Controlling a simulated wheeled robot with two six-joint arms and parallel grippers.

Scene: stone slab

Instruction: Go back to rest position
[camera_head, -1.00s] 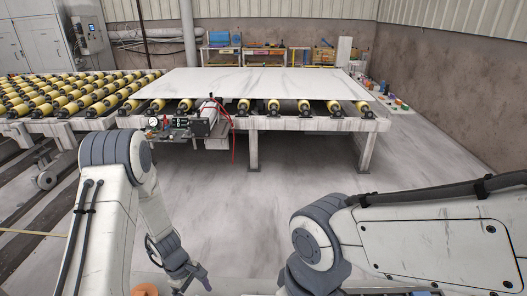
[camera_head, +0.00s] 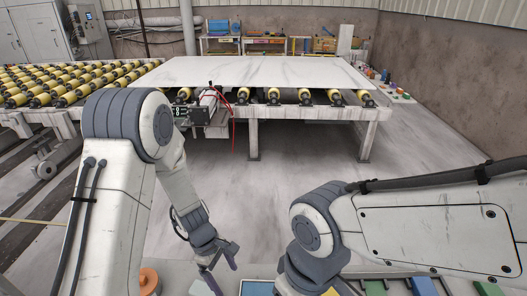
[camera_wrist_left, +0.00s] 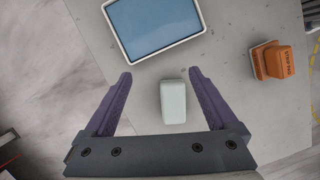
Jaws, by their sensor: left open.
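My left gripper (camera_head: 225,265) hangs low in front of me in the head view, pointing down. In the left wrist view its two purple fingers (camera_wrist_left: 159,73) are spread wide with nothing held between them. A pale block (camera_wrist_left: 174,102) stands on the grey surface (camera_wrist_left: 225,85) below and between the fingers, apart from them. My right arm comes in from the right in the head view and bends down past the bottom edge, so its gripper is out of the picture.
A white-rimmed blue tray (camera_wrist_left: 155,25) and an orange stamp-like object (camera_wrist_left: 272,60) lie near the pale block. Coloured pieces, one blue (camera_head: 423,286), line the bottom right. A large pale slab (camera_head: 255,72) rests on a roller table ahead, with open floor before it.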

